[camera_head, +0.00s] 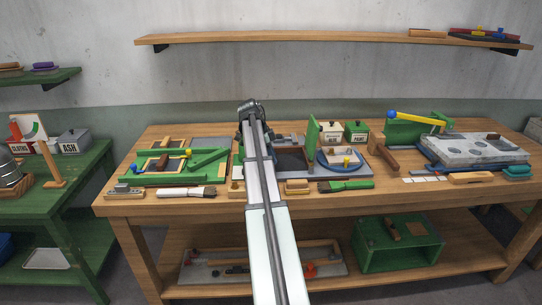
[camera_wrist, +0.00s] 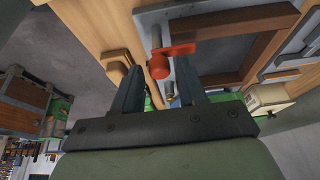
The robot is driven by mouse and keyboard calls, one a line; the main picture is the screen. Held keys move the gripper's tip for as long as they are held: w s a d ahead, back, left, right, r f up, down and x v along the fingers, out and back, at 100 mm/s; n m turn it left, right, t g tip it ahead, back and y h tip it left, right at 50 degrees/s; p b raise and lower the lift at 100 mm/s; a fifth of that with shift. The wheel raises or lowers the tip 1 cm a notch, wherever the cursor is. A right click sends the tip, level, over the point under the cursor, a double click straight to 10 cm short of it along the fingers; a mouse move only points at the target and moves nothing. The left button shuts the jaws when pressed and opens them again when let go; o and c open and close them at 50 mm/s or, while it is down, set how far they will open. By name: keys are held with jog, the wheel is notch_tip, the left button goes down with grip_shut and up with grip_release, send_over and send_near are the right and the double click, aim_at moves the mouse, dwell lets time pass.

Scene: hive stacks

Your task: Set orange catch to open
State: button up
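The orange catch (camera_wrist: 176,51) shows in the wrist view as an orange-red flat bar with a round knob at its near end. It sits on a grey strip (camera_wrist: 152,24) beside a brown-framed dark panel. My gripper (camera_wrist: 160,66) is open, with its two dark fingers apart and the knob appearing between their tips. I cannot tell whether either finger touches it. A small brass-coloured pin (camera_wrist: 170,98) shows below the knob, between the fingers. In the head view my arm covers this part of the bench, and the catch cannot be made out there.
The workbench (camera_head: 120,209) is crowded. Green-framed fixtures (camera_head: 207,159) stand left of my arm. A wooden block (camera_wrist: 117,68) lies close to the left finger.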

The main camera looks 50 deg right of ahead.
grip_shut()
jog(key=shift+n, duration=0.3)
jog(key=n, duration=0.2)
jog(key=n+t+h, duration=0.1)
jog(key=n, duration=0.1)
jog(key=shift+s+a, duration=0.1)
jog(key=shift+s, duration=0.1)
jog(key=n+t, duration=0.2)
jog(key=n, duration=0.2)
jog(key=shift+s, duration=0.1)
jog(key=n+t, duration=0.2)
jog(key=n, duration=0.2)
jog(key=shift+s+n, duration=0.1)
jog(key=shift+n, duration=0.3)
jog(key=n+t, duration=0.1)
jog(key=n, duration=0.3)
jog(key=shift+y, duration=0.4)
jog(key=shift+n+t, duration=0.3)
jog(key=shift+n, duration=0.1)
